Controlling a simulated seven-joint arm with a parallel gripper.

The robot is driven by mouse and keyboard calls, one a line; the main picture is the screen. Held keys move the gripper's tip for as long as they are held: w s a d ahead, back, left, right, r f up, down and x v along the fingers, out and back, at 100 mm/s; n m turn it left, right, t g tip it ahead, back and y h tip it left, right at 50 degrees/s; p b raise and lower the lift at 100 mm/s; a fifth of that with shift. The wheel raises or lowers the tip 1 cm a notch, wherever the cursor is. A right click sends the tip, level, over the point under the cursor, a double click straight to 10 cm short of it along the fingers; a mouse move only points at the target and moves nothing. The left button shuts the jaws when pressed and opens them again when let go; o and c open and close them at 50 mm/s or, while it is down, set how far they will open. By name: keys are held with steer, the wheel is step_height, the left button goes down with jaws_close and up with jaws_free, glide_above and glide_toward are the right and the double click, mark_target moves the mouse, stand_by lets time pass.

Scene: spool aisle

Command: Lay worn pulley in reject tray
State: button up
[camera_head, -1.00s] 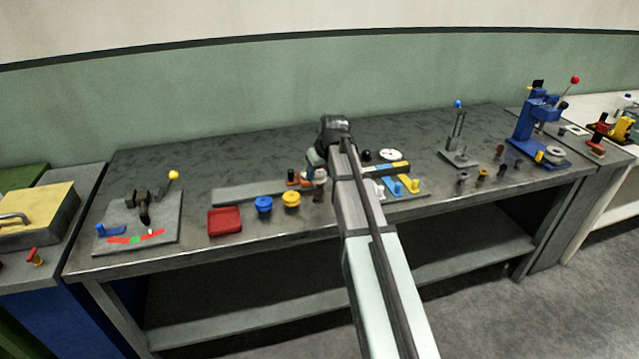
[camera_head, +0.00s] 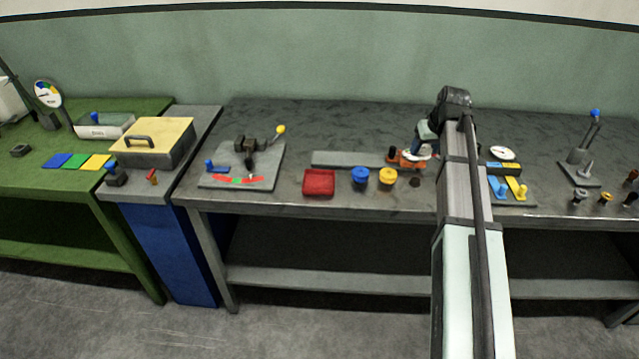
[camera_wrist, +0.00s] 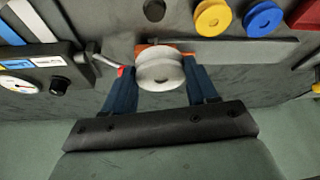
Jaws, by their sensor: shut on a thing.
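The worn pulley looks like a white-grey grooved wheel (camera_wrist: 160,70) in the wrist view. My gripper (camera_wrist: 160,84) is shut on it, with a blue finger on each side. In the head view my gripper (camera_head: 420,148) is over the back half of the grey bench, beside a small orange-red fixture (camera_head: 398,160); the wheel is partly hidden there. The orange fixture also shows just behind the wheel in the wrist view (camera_wrist: 160,46). I cannot tell whether wheel and fixture touch. The red tray (camera_head: 319,182), likely the reject tray, lies left near the front edge and looks empty.
A blue spool (camera_head: 360,176) and a yellow spool (camera_head: 387,177) stand between the red tray and my gripper. A low grey bar (camera_head: 345,159) lies behind them. A lever fixture (camera_head: 245,165) stands left of the tray. A dial gauge block (camera_head: 503,160) is to the right.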

steer(key=s+a+r, duration=0.1)
steer(key=s+a, duration=0.2)
steer(key=a, duration=2.6)
steer(key=shift+r, duration=0.2)
steer(key=shift+a+f, duration=0.1)
steer(key=shift+f, duration=2.85)
steer(key=o, duration=1.1)
steer(key=shift+o, duration=0.2)
